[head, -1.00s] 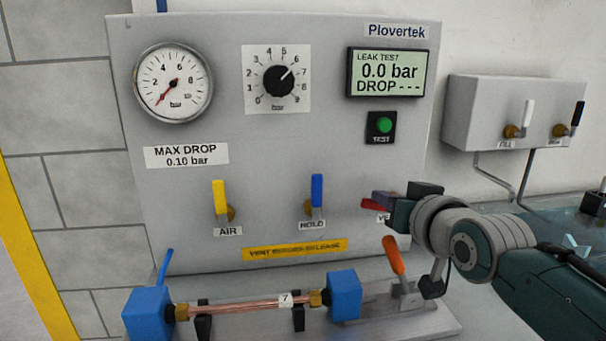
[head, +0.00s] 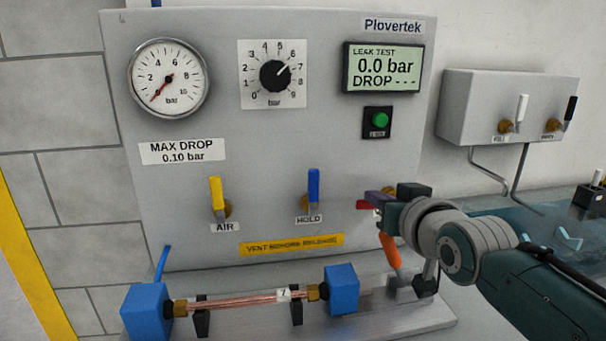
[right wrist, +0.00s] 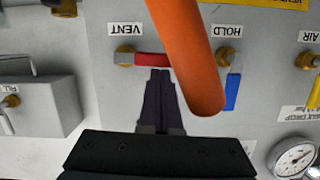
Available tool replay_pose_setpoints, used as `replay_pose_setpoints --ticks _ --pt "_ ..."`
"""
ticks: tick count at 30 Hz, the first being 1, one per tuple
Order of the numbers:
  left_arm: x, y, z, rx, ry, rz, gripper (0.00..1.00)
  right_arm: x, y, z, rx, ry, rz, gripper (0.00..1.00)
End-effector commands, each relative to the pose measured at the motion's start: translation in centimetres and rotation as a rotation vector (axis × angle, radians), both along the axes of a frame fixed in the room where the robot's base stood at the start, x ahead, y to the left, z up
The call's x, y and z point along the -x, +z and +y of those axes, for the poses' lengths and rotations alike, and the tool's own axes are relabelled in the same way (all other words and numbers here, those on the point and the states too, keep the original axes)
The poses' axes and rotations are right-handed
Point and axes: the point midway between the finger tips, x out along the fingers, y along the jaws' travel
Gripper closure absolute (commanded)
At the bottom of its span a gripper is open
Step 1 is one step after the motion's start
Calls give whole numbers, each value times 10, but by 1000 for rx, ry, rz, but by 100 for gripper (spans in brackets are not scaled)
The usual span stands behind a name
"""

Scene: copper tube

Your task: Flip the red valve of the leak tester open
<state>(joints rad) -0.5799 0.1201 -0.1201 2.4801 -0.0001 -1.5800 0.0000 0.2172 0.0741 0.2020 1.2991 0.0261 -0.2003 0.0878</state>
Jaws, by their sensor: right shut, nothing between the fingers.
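The red valve (head: 364,205) is a lever on the panel's lower right. Its red handle lies horizontal, and the gripper hides part of it in the head view. In the right wrist view, which is upside down, the red handle (right wrist: 151,60) extends sideways from its brass fitting beside the VENT label (right wrist: 126,29). My right gripper (head: 377,197) is shut and empty, its fingertips right at the handle. In the wrist view the shut fingertips (right wrist: 160,73) sit against or just beside the handle's edge; I cannot tell whether they touch. My left gripper is not in view.
An orange clamp handle (head: 390,250) stands close under my right gripper and crosses the wrist view. The yellow AIR lever (head: 216,193) and blue HOLD lever (head: 314,187) point up. A copper tube (head: 240,300) lies between blue blocks below. The gauge (head: 168,79) needle is near zero.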

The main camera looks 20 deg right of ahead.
Motion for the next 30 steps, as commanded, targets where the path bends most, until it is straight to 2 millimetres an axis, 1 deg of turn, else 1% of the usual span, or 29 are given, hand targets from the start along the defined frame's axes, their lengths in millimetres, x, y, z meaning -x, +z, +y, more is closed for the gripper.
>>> replay_pose_setpoints --ticks 2,5,8,11,12,21,25,30 --pt "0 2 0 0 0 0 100 0 3 0 0 0 0 100" --pt "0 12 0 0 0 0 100 -2 13 -1 0 0 -1 100" --pt "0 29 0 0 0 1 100 -4 32 -2 1 1 -1 100" --pt "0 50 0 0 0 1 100 -7 56 -4 1 1 -2 100" --pt "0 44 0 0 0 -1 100 4 45 0 0 2 3 100" --pt "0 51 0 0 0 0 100 60 57 12 -1 1 2 100" --pt "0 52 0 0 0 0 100 77 61 16 -1 1 2 100" --pt "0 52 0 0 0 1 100 87 64 18 0 1 1 100"
